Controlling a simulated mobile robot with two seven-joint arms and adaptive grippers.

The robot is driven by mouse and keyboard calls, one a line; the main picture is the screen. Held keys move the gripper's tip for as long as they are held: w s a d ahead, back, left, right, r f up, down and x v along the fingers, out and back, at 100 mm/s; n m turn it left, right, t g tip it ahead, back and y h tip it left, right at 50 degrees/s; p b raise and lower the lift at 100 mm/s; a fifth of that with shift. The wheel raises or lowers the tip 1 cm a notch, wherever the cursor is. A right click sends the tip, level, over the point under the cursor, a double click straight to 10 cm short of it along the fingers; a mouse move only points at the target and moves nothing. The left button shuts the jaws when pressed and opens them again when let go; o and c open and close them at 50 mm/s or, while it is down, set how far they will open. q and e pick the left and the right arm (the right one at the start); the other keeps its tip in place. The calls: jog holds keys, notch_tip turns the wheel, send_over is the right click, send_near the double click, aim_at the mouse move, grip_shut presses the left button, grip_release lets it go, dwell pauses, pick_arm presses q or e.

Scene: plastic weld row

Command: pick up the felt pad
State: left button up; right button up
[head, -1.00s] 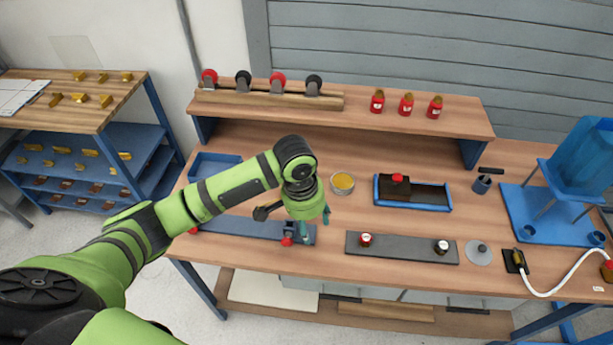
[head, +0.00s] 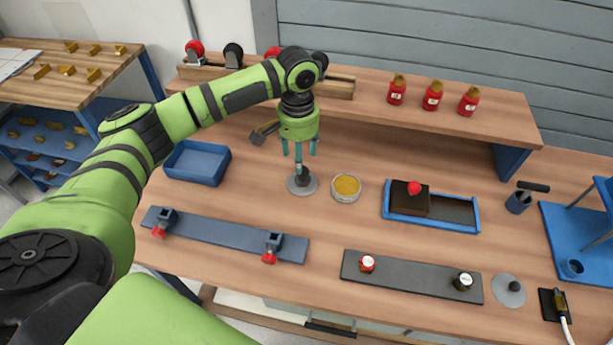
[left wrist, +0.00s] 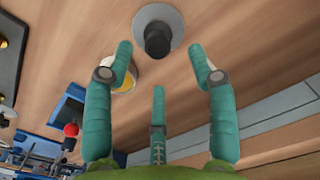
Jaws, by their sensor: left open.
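A round grey pad with a black knob (head: 302,186) lies flat on the bench and looks like the felt pad. In the left wrist view the pad (left wrist: 174,18) is at the top centre, just beyond the spread fingers (left wrist: 158,75). The fingers look apart from the knob. My right gripper is out of view.
An open tin of yellow paste (head: 345,187) stands close right of the pad. A blue tray (head: 471,228) holds a dark red-knobbed block (head: 410,197). An empty blue bin (head: 197,162) is at left. A clamped blue-grey strip (head: 220,235) lies in front. The shelf (head: 370,105) rises behind.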

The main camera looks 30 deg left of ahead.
aim_at(303, 176)
pick_arm(q)
jog(key=shift+d+f+p, duration=0.1)
jog(key=shift+f+p, duration=0.2)
jog(key=shift+f, duration=0.65)
jog(key=f, duration=0.1)
jog(key=f+p, duration=0.1)
jog(key=f, duration=0.1)
jog(key=shift+w+d+f, duration=0.1)
jog(key=shift+d+f, duration=0.1)
jog(key=shift+f, duration=0.1)
jog(key=shift+w+f, duration=0.1)
jog(key=shift+f, duration=0.45)
grip_shut()
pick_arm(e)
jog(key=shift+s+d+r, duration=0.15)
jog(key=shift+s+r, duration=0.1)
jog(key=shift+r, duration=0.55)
